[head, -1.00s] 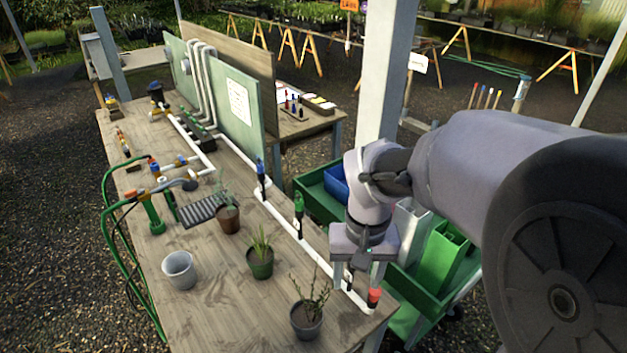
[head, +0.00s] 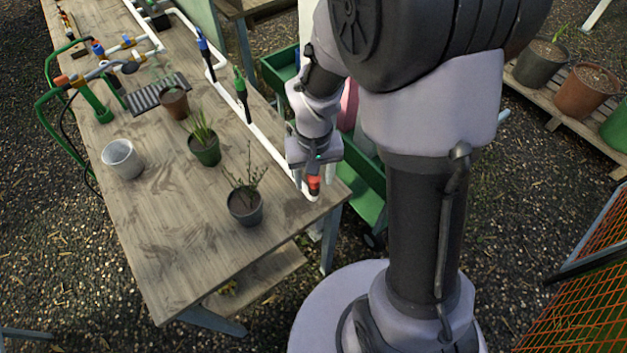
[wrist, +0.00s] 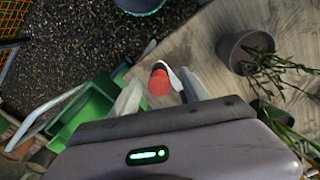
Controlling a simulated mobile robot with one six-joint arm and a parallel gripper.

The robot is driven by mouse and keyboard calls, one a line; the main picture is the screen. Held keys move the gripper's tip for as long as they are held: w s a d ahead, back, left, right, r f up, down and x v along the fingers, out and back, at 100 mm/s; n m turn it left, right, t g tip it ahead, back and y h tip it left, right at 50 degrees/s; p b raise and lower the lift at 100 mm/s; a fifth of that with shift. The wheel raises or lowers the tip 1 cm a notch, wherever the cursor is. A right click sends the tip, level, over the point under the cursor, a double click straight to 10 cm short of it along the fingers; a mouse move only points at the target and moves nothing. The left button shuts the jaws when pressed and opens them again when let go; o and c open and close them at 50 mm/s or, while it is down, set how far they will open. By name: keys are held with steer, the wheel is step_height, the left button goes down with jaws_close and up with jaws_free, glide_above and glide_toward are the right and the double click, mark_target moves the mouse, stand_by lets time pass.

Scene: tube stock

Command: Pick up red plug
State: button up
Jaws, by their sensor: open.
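The red plug (head: 313,184) sits at the near right end of the white pipe on the wooden table. In the wrist view the red plug (wrist: 159,83) lies between my two pale fingers. My gripper (head: 316,173) is open, pointing down around the top of the plug. In the wrist view the fingers of my gripper (wrist: 159,78) stand on either side of it with a small gap visible. Part of the plug is hidden by the gripper in the head view.
A grey pot with a twiggy plant (head: 245,207) stands left of my gripper. Green (head: 241,90) and blue (head: 202,45) fittings stand along the white pipe (head: 268,146). A green cart (head: 371,205) stands beyond the table's right edge.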

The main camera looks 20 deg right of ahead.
steer(key=shift+r, duration=0.1)
jaws_close()
steer(key=shift+r, duration=0.35)
steer(key=r, duration=0.1)
steer(key=r+p, duration=0.1)
steer(key=r, duration=0.1)
steer(key=shift+w+a+p, duration=0.2)
steer(key=shift+a+p, duration=0.05)
steer(key=shift+p, duration=0.05)
steer(key=w+a, duration=0.3)
steer(key=a, duration=0.4)
steer(key=w+a+r+p, duration=0.1)
steer(key=w+a, duration=0.3)
steer(key=a, duration=0.2)
steer(key=shift+a+r, duration=0.15)
steer(key=shift+a, duration=0.2)
steer(key=shift+r+p, duration=0.1)
steer(key=shift+p, duration=0.2)
steer(key=shift+r+p, duration=1.85)
steer(key=shift+r, duration=0.55)
